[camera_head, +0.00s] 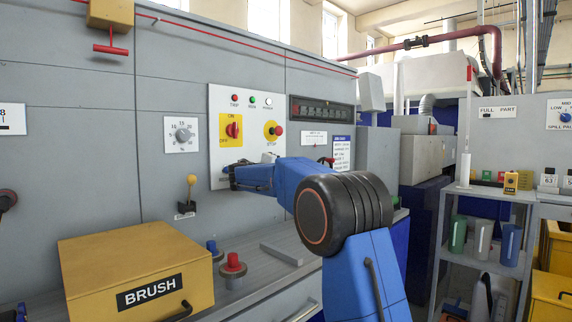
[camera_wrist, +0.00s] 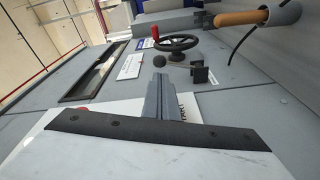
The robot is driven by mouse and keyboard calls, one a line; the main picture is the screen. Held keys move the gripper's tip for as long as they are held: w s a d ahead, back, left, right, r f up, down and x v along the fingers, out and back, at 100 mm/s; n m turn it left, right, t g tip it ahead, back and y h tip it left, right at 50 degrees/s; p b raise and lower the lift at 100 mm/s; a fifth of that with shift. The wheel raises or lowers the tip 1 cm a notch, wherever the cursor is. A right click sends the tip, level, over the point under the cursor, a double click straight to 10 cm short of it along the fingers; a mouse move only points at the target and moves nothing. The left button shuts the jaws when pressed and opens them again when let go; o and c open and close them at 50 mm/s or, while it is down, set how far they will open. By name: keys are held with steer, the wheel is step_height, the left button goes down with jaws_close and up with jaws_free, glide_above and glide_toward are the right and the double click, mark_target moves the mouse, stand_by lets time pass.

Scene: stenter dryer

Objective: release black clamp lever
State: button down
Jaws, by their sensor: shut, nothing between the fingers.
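In the wrist view a black lever with a round ball knob (camera_wrist: 160,61) sticks out from a black block (camera_wrist: 199,74) on the grey machine face. I take this as the black clamp lever. My gripper (camera_wrist: 159,80) has its grey fingers together, with nothing between them. In the picture its tips lie just below the ball knob; I cannot tell whether they touch it. In the head view my gripper (camera_head: 231,177) is at the lower part of the white control panel (camera_head: 217,107). I cannot make out the lever in the head view, where my arm covers part of the machine face.
A black handwheel with a red handle (camera_wrist: 175,42) is beyond the lever. An orange rod in a grey holder (camera_wrist: 245,18) juts out at upper right. A yellow BRUSH box (camera_head: 135,270) and a red-topped knob (camera_head: 233,266) sit on the ledge below.

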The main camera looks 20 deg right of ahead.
steer(key=shift+w+a+r, duration=0.15)
steer(key=shift+w+a, duration=0.2)
steer(key=shift+w, duration=0.15)
steer(key=shift+w+a+r, duration=0.1)
steer(key=shift+w+a, duration=0.2)
steer(key=shift+w, duration=0.2)
steer(key=x, duration=1)
steer(key=shift+r, duration=0.2)
steer(key=shift+s+t, duration=0.1)
steer(key=shift+t, duration=0.2)
